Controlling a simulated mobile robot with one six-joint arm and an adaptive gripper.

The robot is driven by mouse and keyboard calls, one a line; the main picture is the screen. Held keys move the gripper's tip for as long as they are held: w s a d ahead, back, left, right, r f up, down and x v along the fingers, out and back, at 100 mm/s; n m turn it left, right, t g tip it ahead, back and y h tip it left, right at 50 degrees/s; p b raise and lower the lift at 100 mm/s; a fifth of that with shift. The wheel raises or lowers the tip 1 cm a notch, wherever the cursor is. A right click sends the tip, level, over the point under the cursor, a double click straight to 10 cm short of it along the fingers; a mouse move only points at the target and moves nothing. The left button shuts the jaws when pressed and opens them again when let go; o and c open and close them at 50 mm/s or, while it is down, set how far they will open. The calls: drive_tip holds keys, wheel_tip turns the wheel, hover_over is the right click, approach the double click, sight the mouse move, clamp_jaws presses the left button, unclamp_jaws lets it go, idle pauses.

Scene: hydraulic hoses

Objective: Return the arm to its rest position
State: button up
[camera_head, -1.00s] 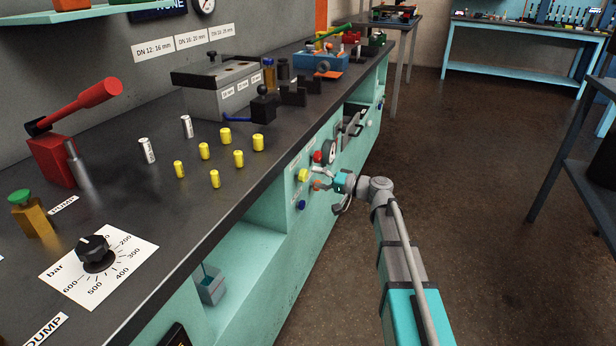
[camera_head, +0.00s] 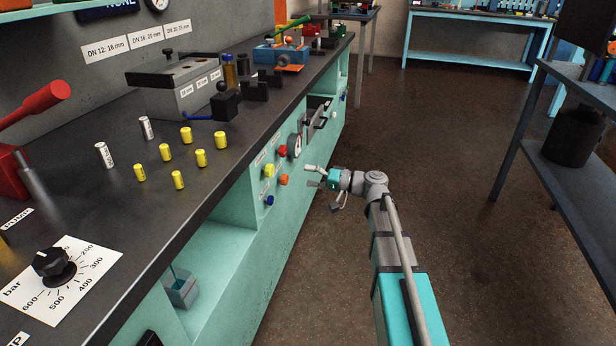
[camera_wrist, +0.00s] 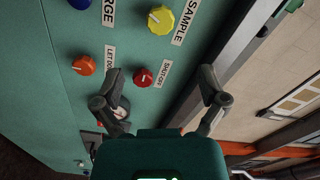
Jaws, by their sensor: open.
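My gripper (camera_head: 313,177) is in the middle of the head view, in free air just right of the turquoise bench front, with its fingers apart and nothing between them. My arm reaches up to it from the lower right. In the wrist view my gripper (camera_wrist: 162,90) is open, with its two dark fingers spread in front of the bench panel. A red knob labelled SHUT-OFF (camera_wrist: 143,77) shows between the fingers, behind them. An orange knob (camera_wrist: 84,65) and a yellow knob labelled SAMPLE (camera_wrist: 161,20) are beside it. I see no contact with the panel.
The dark bench top (camera_head: 110,235) at the left holds several yellow fittings (camera_head: 186,134) and a pressure dial (camera_head: 55,264). A shelf (camera_head: 570,165) stands at the right with a dark bucket (camera_head: 573,138). The brown floor (camera_head: 440,190) between is clear.

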drive_tip(key=shift+f, duration=0.1)
drive_tip(key=s+f+g+h, duration=0.4)
drive_tip(key=s+f+h, duration=0.5)
drive_tip(key=s+f, duration=0.35)
drive_tip(key=s+d+f+g+h+p, duration=0.1)
drive_tip(key=s+d+f+h, duration=0.1)
drive_tip(key=s+d+h, duration=0.25)
drive_tip(key=s+d+f+g+h, duration=0.1)
drive_tip(key=s+d+f+h, duration=0.25)
drive_tip(key=s+d, duration=0.2)
wheel_tip(320, 180, up, 38)
drive_tip(key=p, duration=3.7)
drive_tip(key=shift+w+d, duration=0.15)
drive_tip(key=shift+w, duration=0.05)
